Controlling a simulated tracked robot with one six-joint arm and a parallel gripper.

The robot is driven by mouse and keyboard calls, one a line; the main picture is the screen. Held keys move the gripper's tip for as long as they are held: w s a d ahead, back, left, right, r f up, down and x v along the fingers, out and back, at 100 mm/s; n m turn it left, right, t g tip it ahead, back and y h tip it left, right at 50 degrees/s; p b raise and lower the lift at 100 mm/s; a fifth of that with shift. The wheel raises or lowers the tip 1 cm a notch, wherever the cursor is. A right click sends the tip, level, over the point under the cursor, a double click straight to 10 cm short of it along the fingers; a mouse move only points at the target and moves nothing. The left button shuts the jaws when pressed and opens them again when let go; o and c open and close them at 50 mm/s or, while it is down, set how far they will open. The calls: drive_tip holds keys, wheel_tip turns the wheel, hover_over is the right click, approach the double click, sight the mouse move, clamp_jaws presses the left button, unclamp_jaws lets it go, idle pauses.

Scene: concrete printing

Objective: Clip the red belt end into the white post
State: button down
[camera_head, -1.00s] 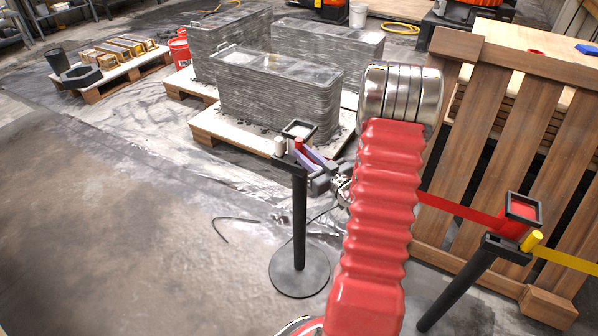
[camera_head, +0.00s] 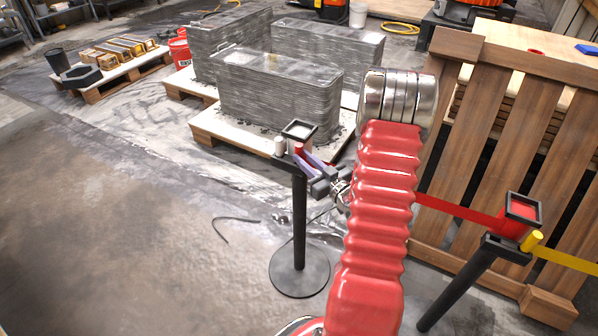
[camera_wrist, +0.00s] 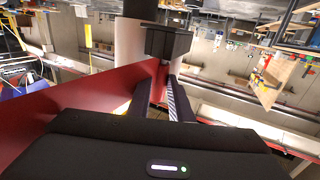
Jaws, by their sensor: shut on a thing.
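The white post (camera_head: 299,215) is a black stand on a round base, with a white cylinder (camera_head: 280,146) and a pale-topped square head. My gripper (camera_head: 308,158) is shut on the red belt end (camera_head: 299,148), close to the post's head; contact or seating cannot be told. The red belt (camera_head: 460,209) runs behind my arm to the right-hand post. In the wrist view, my gripper (camera_wrist: 163,95) reaches forward to a dark block (camera_wrist: 168,42) beside a white column (camera_wrist: 131,45). The red belt (camera_wrist: 60,115) stretches in from the left.
The right-hand post (camera_head: 465,285) is tilted in view, with a yellow cylinder (camera_head: 532,240) and yellow belt. A wooden pallet (camera_head: 500,170) stands behind it. Layered concrete blocks (camera_head: 278,92) sit on pallets behind the white post.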

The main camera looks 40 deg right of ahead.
drive_tip(key=shift+f, duration=0.2)
drive_tip(key=c, duration=1.5)
unclamp_jaws()
drive_tip(key=s, duration=0.9)
drive_tip(key=s+a, duration=0.1)
drive_tip(key=s, duration=0.3)
drive_tip(key=shift+s+f, duration=0.1)
drive_tip(key=shift+s, duration=0.3)
